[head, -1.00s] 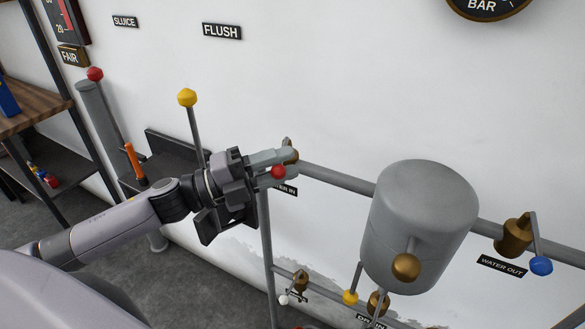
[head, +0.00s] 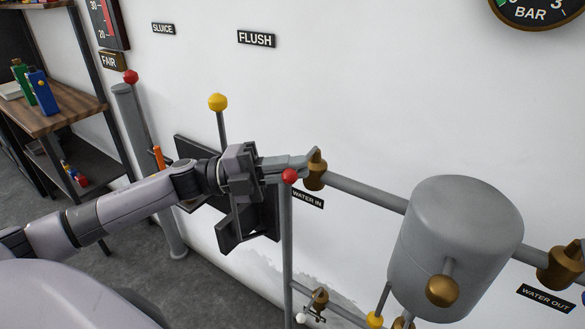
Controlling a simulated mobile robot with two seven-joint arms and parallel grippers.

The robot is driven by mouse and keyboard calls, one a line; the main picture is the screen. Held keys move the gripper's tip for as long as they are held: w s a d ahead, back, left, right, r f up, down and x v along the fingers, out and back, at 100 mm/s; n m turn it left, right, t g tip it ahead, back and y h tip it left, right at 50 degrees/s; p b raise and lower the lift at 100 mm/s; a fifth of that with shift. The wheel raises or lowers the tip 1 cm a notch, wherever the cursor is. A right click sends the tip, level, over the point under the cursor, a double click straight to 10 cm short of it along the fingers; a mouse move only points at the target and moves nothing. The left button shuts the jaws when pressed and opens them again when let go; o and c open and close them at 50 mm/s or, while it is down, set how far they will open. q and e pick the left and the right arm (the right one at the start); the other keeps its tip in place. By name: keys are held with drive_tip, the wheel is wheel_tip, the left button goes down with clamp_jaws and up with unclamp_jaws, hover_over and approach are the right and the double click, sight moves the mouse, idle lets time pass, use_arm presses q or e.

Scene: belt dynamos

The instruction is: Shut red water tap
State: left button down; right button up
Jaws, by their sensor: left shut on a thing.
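The red water tap is a brass valve (head: 316,172) on the grey wall pipe, above the "WATER IN" label. Its short grey lever ends in a red ball (head: 289,176), which sits left of and slightly below the valve body in the head view. My left gripper (head: 287,168) comes in from the left and is shut on the lever, with its fingers just behind and above the red ball. The fingers hide most of the lever. My right gripper is not in view.
A grey tank (head: 455,245) with a brass knob stands right of the tap. A yellow-knobbed lever (head: 218,102) and a red-knobbed lever (head: 131,76) rise to the left. A shelf (head: 60,108) holds bottles. Small taps sit lower down.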

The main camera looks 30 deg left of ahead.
use_arm(q)
drive_tip(key=shift+s+d, duration=0.25)
drive_tip(key=shift+s, duration=0.05)
drive_tip(key=c, duration=1.4)
unclamp_jaws()
drive_tip(key=o, duration=0.5)
drive_tip(key=shift+s+r, duration=0.15)
drive_tip(key=shift+s, duration=0.1)
drive_tip(key=shift+w, duration=0.1)
drive_tip(key=shift+a, duration=0.1)
drive_tip(key=shift+a, duration=0.25)
drive_tip(key=b+v, duration=0.1)
drive_tip(key=v, duration=0.5)
drive_tip(key=shift+s+a, duration=0.2)
drive_tip(key=shift+a, duration=0.05)
